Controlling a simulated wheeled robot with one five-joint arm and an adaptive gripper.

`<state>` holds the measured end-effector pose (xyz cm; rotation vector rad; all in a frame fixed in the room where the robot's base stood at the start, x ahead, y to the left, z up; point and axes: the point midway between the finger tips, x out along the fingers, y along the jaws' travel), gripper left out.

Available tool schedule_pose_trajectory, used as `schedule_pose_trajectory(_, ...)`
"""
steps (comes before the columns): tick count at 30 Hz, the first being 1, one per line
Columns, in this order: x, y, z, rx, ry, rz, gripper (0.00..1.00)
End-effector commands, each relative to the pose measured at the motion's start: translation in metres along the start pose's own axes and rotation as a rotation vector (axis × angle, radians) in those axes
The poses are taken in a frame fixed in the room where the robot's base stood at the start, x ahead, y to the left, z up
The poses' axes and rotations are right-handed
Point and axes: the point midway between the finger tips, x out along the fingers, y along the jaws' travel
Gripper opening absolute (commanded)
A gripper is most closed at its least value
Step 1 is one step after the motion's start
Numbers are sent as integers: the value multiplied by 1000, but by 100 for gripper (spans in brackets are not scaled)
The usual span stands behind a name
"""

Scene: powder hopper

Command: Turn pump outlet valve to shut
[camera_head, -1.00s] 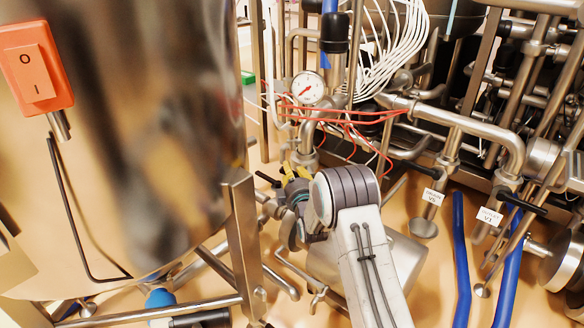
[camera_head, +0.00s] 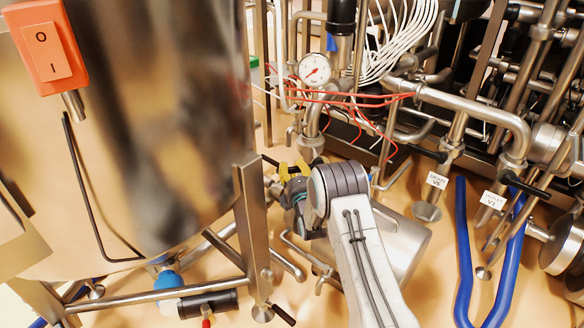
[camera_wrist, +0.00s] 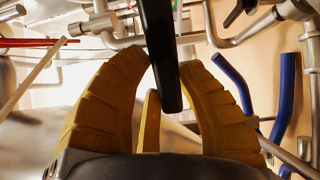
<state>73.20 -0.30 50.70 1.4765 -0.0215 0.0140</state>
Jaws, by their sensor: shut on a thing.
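My gripper (camera_head: 285,170) has yellow fingers and sits at the middle of the head view, between the big steel tank and the pipework. In the wrist view my gripper (camera_wrist: 160,85) has its ribbed yellow fingers closed around a black lever handle (camera_wrist: 162,50). The same black handle (camera_head: 269,160) appears to stick out to the left of the fingers in the head view. The valve body under it is mostly hidden by my gripper and arm. No label shows on this handle, so I cannot confirm from the frames that it is the pump outlet valve.
The tank (camera_head: 170,110) with an orange switch (camera_head: 46,51) fills the left. A pressure gauge (camera_head: 314,69) and red wires (camera_head: 350,98) are just behind my gripper. Two white tags (camera_head: 437,180) and blue hoses (camera_head: 465,250) are at right. A steel leg (camera_head: 251,230) stands close at left.

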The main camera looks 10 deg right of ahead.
Motion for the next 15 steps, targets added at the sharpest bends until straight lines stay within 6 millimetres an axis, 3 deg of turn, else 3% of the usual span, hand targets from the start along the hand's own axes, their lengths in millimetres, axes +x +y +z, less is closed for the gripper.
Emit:
schedule_pose_trajectory(1,-2,-13,1,-16,0,-29,0)
schedule_pose_trajectory(15,-4,-19,0,-31,2,-38,0)
